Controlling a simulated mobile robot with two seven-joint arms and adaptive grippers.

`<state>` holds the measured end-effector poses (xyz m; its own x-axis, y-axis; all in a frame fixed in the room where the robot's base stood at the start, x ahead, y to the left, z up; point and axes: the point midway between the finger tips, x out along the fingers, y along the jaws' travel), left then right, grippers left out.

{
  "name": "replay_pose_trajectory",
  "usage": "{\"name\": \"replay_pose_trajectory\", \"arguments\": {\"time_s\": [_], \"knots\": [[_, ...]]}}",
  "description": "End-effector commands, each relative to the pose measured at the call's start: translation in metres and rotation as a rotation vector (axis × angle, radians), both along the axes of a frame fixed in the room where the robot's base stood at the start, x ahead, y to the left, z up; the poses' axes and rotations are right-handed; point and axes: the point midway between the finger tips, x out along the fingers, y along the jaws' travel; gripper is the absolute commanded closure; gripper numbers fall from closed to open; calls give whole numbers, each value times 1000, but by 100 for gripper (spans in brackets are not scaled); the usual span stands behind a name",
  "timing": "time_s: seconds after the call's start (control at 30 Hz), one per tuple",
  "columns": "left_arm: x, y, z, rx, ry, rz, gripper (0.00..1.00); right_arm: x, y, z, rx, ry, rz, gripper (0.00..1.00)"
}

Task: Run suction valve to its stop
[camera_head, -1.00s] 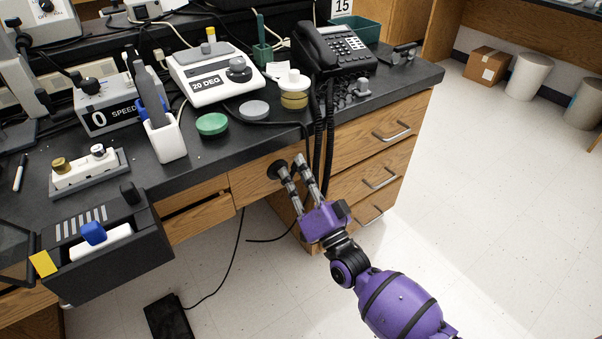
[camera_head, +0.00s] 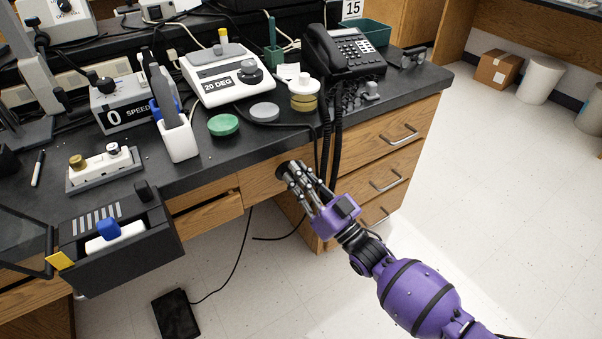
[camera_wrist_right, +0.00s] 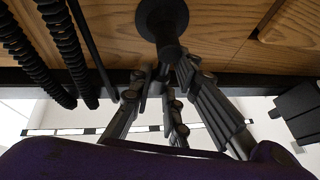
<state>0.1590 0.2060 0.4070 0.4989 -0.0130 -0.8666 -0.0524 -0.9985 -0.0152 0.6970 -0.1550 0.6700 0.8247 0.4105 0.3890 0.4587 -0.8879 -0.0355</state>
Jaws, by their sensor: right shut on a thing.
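The suction valve appears to be a black round knob (camera_head: 283,171) on the wooden front under the bench edge. In the right wrist view its dark flange and stem (camera_wrist_right: 162,18) stick out from the wood toward me. My right gripper (camera_head: 294,174) reaches it from the lower right. In the right wrist view the gripper's fingers (camera_wrist_right: 165,75) are shut around the end of the stem. The fingertips hide part of the knob, and I cannot tell its turn angle. My left gripper is not in view.
Drawers with metal handles (camera_head: 399,134) lie to the right. A dark box (camera_head: 115,243) with a blue-topped switch juts out at left.

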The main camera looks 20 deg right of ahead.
Motion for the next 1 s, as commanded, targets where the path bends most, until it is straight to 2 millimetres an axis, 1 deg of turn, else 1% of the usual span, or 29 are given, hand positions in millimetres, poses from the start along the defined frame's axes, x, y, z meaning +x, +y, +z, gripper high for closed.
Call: {"name": "replay_pose_trajectory", "arguments": {"time_s": [0.03,0.37,0.4,0.5,0.83,0.93,1.0], "knots": [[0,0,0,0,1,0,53,0,-2,-3,-5,4,-3,100],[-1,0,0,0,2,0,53,0,-2,-3,-5,4,-3,100],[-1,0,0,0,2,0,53,0,-2,-2,-5,4,-3,79],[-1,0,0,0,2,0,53,0,-2,-2,-4,4,-3,66],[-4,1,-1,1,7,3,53,-1,-1,-1,-3,1,-1,65],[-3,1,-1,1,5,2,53,-8,-5,-5,-3,3,-2,65],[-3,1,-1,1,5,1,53,-16,-9,-9,-3,3,-2,65]]}}
